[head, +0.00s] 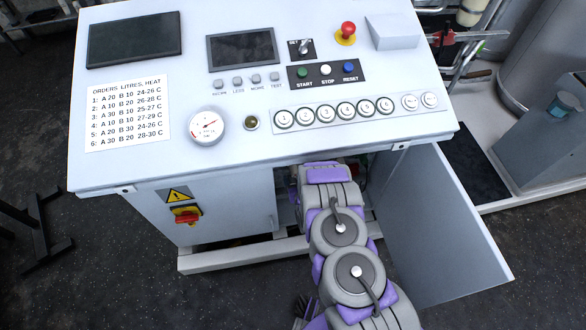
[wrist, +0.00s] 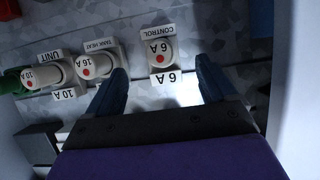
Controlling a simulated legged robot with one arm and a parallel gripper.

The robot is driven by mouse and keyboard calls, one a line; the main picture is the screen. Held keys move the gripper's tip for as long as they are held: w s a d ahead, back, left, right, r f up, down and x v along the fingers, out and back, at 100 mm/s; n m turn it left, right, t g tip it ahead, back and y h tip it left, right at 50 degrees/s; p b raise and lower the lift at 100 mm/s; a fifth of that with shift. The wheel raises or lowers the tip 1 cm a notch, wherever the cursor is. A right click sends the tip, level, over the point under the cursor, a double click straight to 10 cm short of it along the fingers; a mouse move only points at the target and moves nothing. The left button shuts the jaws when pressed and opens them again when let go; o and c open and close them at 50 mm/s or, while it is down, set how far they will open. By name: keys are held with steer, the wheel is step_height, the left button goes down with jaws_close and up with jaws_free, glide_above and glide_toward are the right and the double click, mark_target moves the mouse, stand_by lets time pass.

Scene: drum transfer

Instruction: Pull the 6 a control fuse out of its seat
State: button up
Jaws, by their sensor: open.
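The 6 A control fuse (wrist: 160,50) is a pale round cap with a red dot, in its seat at the top middle of the wrist view. Its CONTROL label and 6 A label appear upside down. My gripper (wrist: 161,67) is open, its two dark blue fingers apart on the left and right of the fuse's line. The fingers do not visibly touch the fuse; how far off it they are in depth I cannot tell. In the head view the gripper is hidden inside the cabinet (head: 225,209) below the console.
The tank heat 16 A fuse (wrist: 88,67) sits just left of the left finger. The unit 10 A fuse (wrist: 42,76) is farther left, beside a green part (wrist: 12,84). In the head view the cabinet door (head: 440,230) stands open right of my arm.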

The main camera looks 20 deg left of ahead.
steer(key=p+v, duration=0.2)
steer(key=v, duration=0.9)
steer(key=shift+s+p, duration=0.25)
steer(key=shift+p, duration=0.05)
steer(key=shift+s+d, duration=0.1)
